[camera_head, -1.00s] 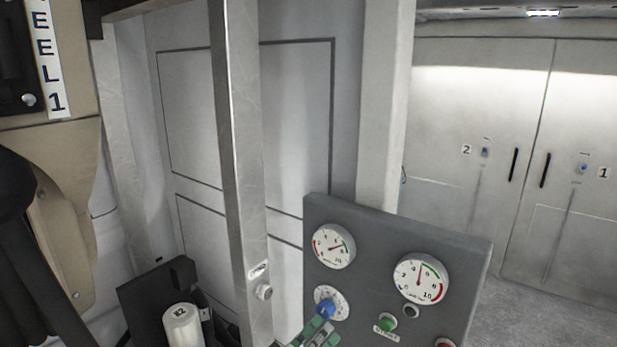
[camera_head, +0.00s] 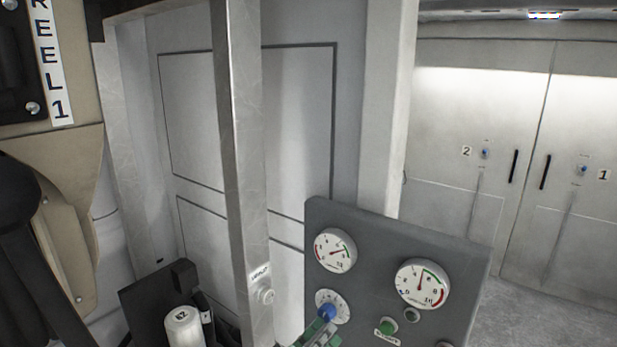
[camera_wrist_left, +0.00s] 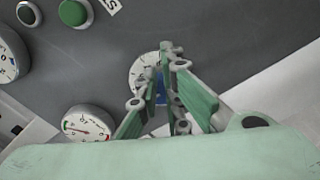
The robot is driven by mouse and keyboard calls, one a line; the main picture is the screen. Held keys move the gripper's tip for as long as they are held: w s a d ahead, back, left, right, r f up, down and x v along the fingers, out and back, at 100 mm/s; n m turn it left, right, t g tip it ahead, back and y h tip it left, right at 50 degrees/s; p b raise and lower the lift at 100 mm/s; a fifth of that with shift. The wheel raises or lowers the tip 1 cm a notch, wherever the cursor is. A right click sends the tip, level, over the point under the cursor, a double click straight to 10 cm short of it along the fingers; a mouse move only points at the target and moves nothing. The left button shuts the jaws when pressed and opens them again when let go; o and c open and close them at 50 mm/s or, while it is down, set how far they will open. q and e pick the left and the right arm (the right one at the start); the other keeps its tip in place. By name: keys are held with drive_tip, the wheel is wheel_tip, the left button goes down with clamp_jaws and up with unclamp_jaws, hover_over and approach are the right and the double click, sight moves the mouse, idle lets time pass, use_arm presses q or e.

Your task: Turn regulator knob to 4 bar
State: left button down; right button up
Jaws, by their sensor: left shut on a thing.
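The blue regulator knob (camera_head: 327,311) sits on a white round dial (camera_head: 343,304) at the lower left of the grey panel (camera_head: 370,262). My left gripper (camera_head: 321,326) comes up from below and is shut on the knob. In the left wrist view the green fingers (camera_wrist_left: 163,92) close around the blue knob (camera_wrist_left: 160,99), which they mostly hide. The left gauge (camera_head: 335,250) and the larger right gauge (camera_head: 422,284) show above; their fine scales are too small to read surely. My right gripper is not in view.
A green button (camera_head: 388,327) and a small dark round fitting (camera_head: 411,315) are right of the knob. A metal post (camera_head: 240,170) stands left of the panel. A white cylinder (camera_head: 183,328) is at the lower left. Cabinet doors (camera_head: 470,130) are at the back.

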use_arm(q)
drive_tip(key=shift+d+r, duration=0.25)
drive_tip(key=shift+r, duration=0.35)
drive_tip(key=shift+d+r, duration=0.2)
drive_tip(key=shift+r, duration=0.4)
drive_tip(key=shift+s+d+f, duration=0.15)
drive_tip(key=shift+s+d, duration=0.05)
drive_tip(key=shift+d, duration=0.05)
drive_tip(key=shift+s, duration=0.1)
drive_tip(key=v, duration=0.3)
drive_tip(key=f+p+v, duration=0.1)
drive_tip(key=v, duration=0.1)
drive_tip(key=shift+s+a, duration=0.15)
drive_tip(key=shift+s, duration=0.1)
